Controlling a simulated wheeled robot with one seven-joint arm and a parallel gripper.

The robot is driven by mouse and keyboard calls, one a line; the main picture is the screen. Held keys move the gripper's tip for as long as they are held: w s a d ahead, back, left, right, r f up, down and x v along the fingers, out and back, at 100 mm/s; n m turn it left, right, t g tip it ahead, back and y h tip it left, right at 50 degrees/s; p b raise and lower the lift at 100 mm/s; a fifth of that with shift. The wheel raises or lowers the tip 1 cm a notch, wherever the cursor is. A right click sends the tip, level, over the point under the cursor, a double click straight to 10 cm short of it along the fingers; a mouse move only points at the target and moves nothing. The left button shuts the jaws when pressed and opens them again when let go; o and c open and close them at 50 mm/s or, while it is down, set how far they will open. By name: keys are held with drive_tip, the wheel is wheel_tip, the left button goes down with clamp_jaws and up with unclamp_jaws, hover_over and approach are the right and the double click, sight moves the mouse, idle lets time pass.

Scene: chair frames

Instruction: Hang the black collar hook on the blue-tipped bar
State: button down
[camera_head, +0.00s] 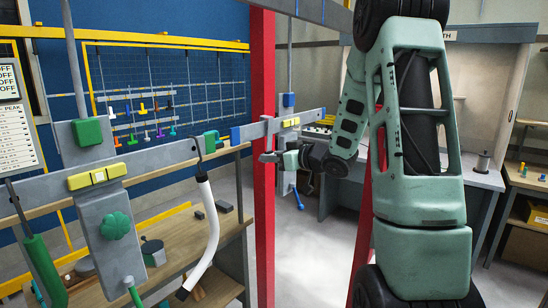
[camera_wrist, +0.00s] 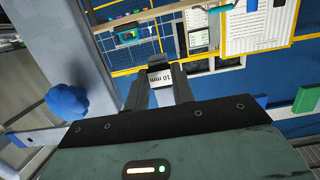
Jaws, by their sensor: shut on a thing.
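The blue-tipped bar (camera_head: 255,130) is a grey horizontal bar in the head view, with its blue tip (camera_head: 235,135) at the left end, close to the red post. My gripper (camera_head: 270,157) is just below this bar and is shut on a small dark piece. In the wrist view, my gripper (camera_wrist: 160,68) holds a piece with a black top and a white "10 mm" label. I take it to be the black collar hook (camera_wrist: 158,59). Its hook shape is mostly hidden, and I see no contact with the bar.
A second grey bar (camera_head: 145,160) with a green tip (camera_head: 210,141) stands at left. A white curved tube (camera_head: 211,220) hangs from it on a dark hook. A red post (camera_head: 264,220) rises beside my gripper. A blue knob (camera_wrist: 70,98) is close by in the wrist view.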

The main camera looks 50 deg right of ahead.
drive_tip(key=shift+f, duration=0.35)
drive_tip(key=c, duration=1.1)
unclamp_jaws()
drive_tip(key=s+r+p, duration=0.1)
drive_tip(key=s, duration=0.7)
drive_tip(key=shift+d+r, duration=0.25)
drive_tip(key=shift+d, duration=0.05)
drive_tip(key=shift+w, duration=0.1)
idle(0.4)
